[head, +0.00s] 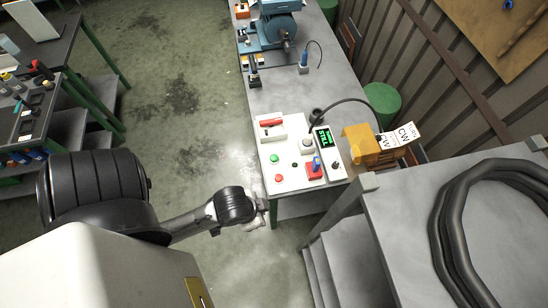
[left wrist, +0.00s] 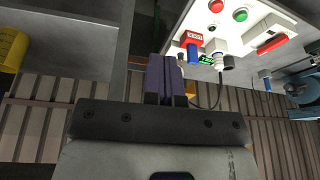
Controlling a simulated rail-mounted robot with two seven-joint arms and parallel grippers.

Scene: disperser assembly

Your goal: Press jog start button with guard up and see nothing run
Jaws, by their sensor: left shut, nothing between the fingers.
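A white control panel (head: 290,178) lies on the near end of the grey bench. It carries a green button (head: 274,158), a red button (head: 278,178), a small black button (head: 295,165) and a red lever (head: 270,122). A small display (head: 323,138) with green text, seemingly "STILL", is at its right. A red block with a blue piece (head: 314,170) sits near its front. My left gripper (left wrist: 165,78) is shut and empty; in the head view it is largely hidden behind my wrist beside the panel's front-left corner. The left wrist view shows the panel (left wrist: 258,22) at upper right. My right gripper is not in view.
A blue machine (head: 268,35) stands farther back on the bench. A yellow-orange box (head: 360,146) with "CW" tags (head: 404,136) is right of the panel. A table with coiled black hose (head: 440,240) is at right. Tool carts stand at left; the floor between is clear.

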